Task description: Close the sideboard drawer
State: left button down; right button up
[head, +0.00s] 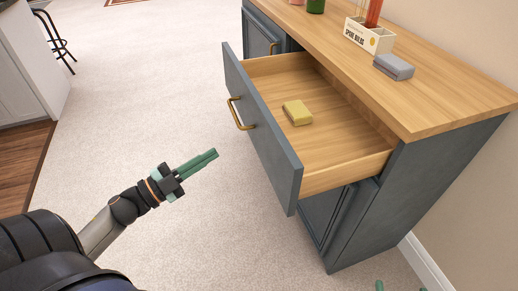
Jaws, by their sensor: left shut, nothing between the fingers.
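The sideboard (440,165) is blue-grey with a wooden top and stands at the right of the head view. Its drawer (262,125) is pulled well out, with its light wooden inside showing. A brass handle (238,115) is on the drawer front. A yellow block (297,112) lies in the drawer. My left gripper (215,154) is shut and empty, in front of the drawer and below the handle in the picture, apart from both.
On the sideboard top are a grey block (393,67), a white box (369,36) holding red items, and a green object (316,6). A dark stool (54,37) and a white cabinet (28,65) stand at the upper left. The carpet before the drawer is clear.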

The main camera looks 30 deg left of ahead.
pick_arm(q)
jog(key=s+f+m+g+h+p, duration=0.1)
jog(key=s+f+m+g+h, duration=0.2)
jog(key=m, duration=0.8)
pick_arm(e)
jog(key=s+f+m+g, duration=0.1)
jog(key=s+f+g, duration=0.35)
jog(key=f, duration=0.45)
pick_arm(q)
jog(key=g+b, duration=0.1)
send_near(269, 157)
jog(key=x, duration=0.6)
jog(key=shift+w+f, duration=0.25)
jog(key=shift+w, duration=0.15)
jog(key=shift+d, duration=0.1)
pick_arm(e)
jog(key=w+r+t, duration=0.3)
jog(key=r, duration=0.2)
jog(key=shift+w+n, duration=0.3)
pick_arm(q)
jog(key=shift+g+h, duration=0.3)
pick_arm(e)
jog(key=shift+r, duration=0.15)
pick_arm(q)
jog(key=shift+w+d, duration=0.1)
jog(key=shift+w, duration=0.05)
